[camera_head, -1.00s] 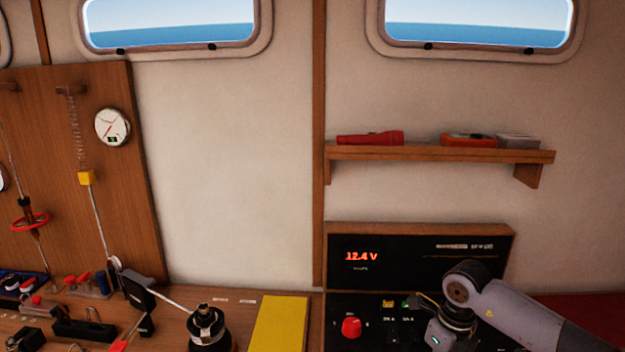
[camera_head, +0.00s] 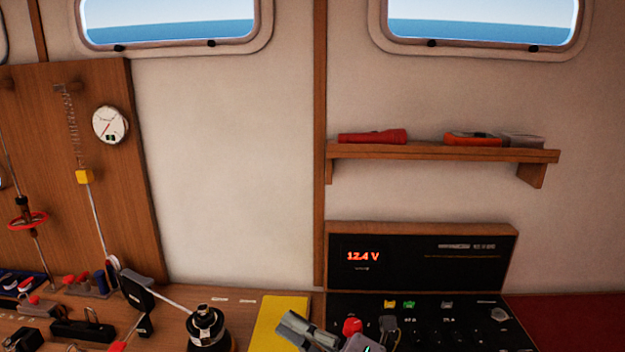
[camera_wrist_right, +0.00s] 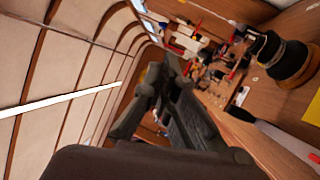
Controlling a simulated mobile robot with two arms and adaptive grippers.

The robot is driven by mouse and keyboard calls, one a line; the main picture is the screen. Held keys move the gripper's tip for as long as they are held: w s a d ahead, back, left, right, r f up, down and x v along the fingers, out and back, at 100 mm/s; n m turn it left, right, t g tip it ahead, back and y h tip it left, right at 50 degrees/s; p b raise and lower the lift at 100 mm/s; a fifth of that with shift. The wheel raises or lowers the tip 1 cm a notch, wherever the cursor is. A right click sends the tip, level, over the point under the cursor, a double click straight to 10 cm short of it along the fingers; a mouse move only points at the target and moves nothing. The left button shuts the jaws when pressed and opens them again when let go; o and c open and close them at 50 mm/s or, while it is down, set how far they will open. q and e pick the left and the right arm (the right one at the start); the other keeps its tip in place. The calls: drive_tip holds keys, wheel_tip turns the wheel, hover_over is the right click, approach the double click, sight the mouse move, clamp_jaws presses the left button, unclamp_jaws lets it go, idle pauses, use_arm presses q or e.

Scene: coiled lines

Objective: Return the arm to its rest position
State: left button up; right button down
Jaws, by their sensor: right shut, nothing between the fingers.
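My right gripper (camera_head: 308,331) is low in the middle of the head view, at the bottom edge. It is in front of the yellow panel (camera_head: 280,318) and left of the red knob (camera_head: 352,326). In the right wrist view the dark fingers of my right gripper (camera_wrist_right: 165,95) are together, with nothing seen between them. Most of my right arm is below the head view. My left gripper shows in neither view.
A black winch (camera_head: 206,330) stands on the bench left of the yellow panel, with a white line running to it. A black control panel (camera_head: 420,260) reads 12.4 V. A wooden shelf (camera_head: 440,152) holds a red flashlight (camera_head: 372,137) and two boxes.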

drive_tip(key=w+d+f+m+t+h, duration=0.1)
drive_tip(key=w+d+m+t+h, duration=0.1)
drive_tip(key=d+m+t+h, duration=0.55)
drive_tip(key=w+d+f+m+t+h, duration=0.15)
drive_tip(key=d+m+h, duration=0.35)
drive_tip(key=m, duration=0.6)
drive_tip(key=s+d+f+m+g+h, duration=0.3)
drive_tip(key=d+f+m, duration=0.15)
drive_tip(key=f, duration=0.25)
drive_tip(key=s+d+f+m+g+h, duration=0.2)
drive_tip(key=s+d+f+m+h, duration=0.25)
drive_tip(key=f, duration=0.35)
drive_tip(key=s+d+f+m+g, duration=0.1)
drive_tip(key=s+f+g, duration=0.25)
drive_tip(key=s, duration=0.35)
drive_tip(key=s+f+m+g+y, duration=0.1)
drive_tip(key=s+f+g, duration=0.25)
drive_tip(key=s, duration=0.25)
drive_tip(key=s+d+f+m+g, duration=0.1)
drive_tip(key=s+f+g, duration=0.25)
drive_tip(key=s, duration=0.35)
wheel_tip(320, 180, down, 28)
drive_tip(key=s+r+b, duration=0.1)
drive_tip(key=b, duration=0.1)
drive_tip(key=s+d+f+g+b, duration=0.1)
drive_tip(key=s+d+f+g, duration=0.1)
drive_tip(key=s+f, duration=1.5)
wheel_tip(320, 180, down, 2)
drive_tip(key=shift+d+n, duration=0.35)
